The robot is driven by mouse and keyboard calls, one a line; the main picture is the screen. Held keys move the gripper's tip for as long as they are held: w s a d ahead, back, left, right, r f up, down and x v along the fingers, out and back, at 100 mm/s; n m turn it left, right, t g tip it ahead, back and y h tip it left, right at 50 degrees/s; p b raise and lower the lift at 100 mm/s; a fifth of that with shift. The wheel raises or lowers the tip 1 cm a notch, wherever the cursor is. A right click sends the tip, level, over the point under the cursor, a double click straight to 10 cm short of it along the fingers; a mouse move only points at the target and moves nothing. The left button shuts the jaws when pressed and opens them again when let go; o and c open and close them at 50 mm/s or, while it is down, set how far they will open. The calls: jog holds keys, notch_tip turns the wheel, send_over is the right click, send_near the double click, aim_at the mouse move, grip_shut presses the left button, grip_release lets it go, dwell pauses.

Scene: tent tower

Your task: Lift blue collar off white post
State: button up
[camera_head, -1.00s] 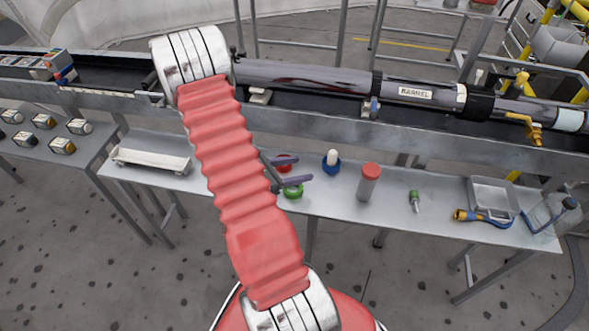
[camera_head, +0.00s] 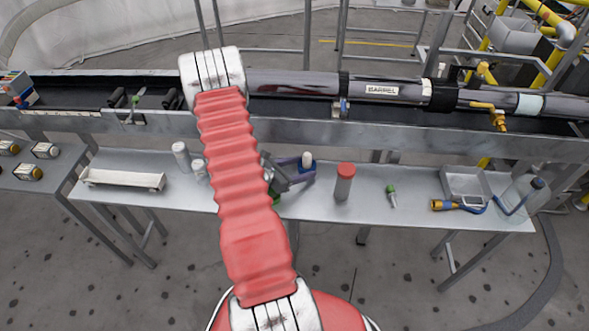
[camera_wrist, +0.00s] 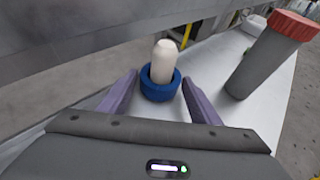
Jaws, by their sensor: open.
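The white post (camera_wrist: 163,62) stands upright in the wrist view, with its rounded top clear. The blue collar (camera_wrist: 160,88) sits around its lower part, close to the tabletop. My gripper (camera_wrist: 160,78) is open, with one purple finger on each side of the collar. I cannot tell whether either finger touches it. In the head view the white post (camera_head: 307,160) shows its tip just beyond my gripper (camera_head: 303,168), and the fingers mostly hide the collar.
A grey cylinder with a red cap (camera_head: 344,184) stands just right of my gripper. White cylinders (camera_head: 181,156) stand left of my arm. The conveyor rail (camera_head: 400,148) runs behind the bench.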

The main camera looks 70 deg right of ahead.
aim_at(301, 168)
jog(key=shift+d, duration=0.1)
jog(key=c, duration=0.8)
jog(key=shift+c, duration=0.2)
jog(key=shift+r, duration=0.1)
jog(key=shift+r, duration=4.75)
